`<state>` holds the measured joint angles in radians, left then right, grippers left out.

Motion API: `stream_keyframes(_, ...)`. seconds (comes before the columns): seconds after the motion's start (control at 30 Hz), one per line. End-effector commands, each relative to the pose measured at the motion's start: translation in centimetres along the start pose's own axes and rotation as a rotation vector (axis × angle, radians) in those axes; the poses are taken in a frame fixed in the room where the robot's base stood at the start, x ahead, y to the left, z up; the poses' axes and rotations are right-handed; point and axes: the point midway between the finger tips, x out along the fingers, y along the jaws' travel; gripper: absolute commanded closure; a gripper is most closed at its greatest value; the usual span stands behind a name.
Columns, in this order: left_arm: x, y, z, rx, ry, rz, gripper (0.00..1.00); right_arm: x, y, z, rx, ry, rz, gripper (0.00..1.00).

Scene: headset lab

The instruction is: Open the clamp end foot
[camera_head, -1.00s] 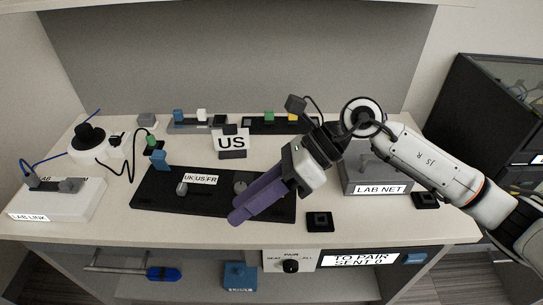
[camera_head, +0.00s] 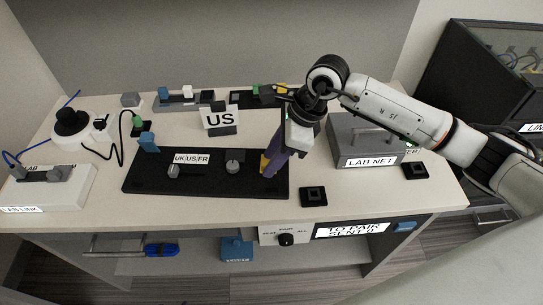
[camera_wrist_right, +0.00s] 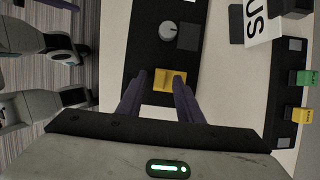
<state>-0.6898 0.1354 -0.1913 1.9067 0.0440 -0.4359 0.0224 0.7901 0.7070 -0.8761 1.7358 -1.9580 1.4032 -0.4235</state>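A yellow block (camera_wrist_right: 170,80), which may be the clamp end foot, sits at the right end of the black board (camera_head: 206,186). In the head view the yellow block (camera_head: 265,163) is partly hidden by a purple finger. My right gripper (camera_head: 272,163) points down over that end of the board. In the right wrist view its two purple fingers (camera_wrist_right: 157,98) are apart, one on each side of the yellow block's near edge. I cannot tell whether they touch it. My left gripper is not in view.
A grey knob (camera_head: 234,166) stands left of the yellow block, with a UK/US/FR label (camera_head: 191,158) beyond. A US sign (camera_head: 220,120) stands behind. The grey LAB NET box (camera_head: 350,137) is to the right, and a small black square pad (camera_head: 313,196) is at the front.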

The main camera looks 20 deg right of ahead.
Motion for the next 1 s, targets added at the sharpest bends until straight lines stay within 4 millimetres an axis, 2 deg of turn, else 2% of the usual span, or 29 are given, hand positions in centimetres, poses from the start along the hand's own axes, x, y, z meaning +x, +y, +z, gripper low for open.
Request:
stream_keyframes(0.33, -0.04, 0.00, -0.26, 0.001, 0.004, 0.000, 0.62, 0.59, 0.03, -0.02, 0.000, 0.000, 0.000, 0.67)
stream_keyframes(0.53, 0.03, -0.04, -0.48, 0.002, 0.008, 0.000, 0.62, 0.57, 0.03, -0.02, 0.000, 0.000, 0.001, 0.99)
stream_keyframes(1.0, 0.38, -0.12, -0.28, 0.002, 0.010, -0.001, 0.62, 0.19, -0.54, 0.20, 0.036, -0.002, 0.080, 1.00)
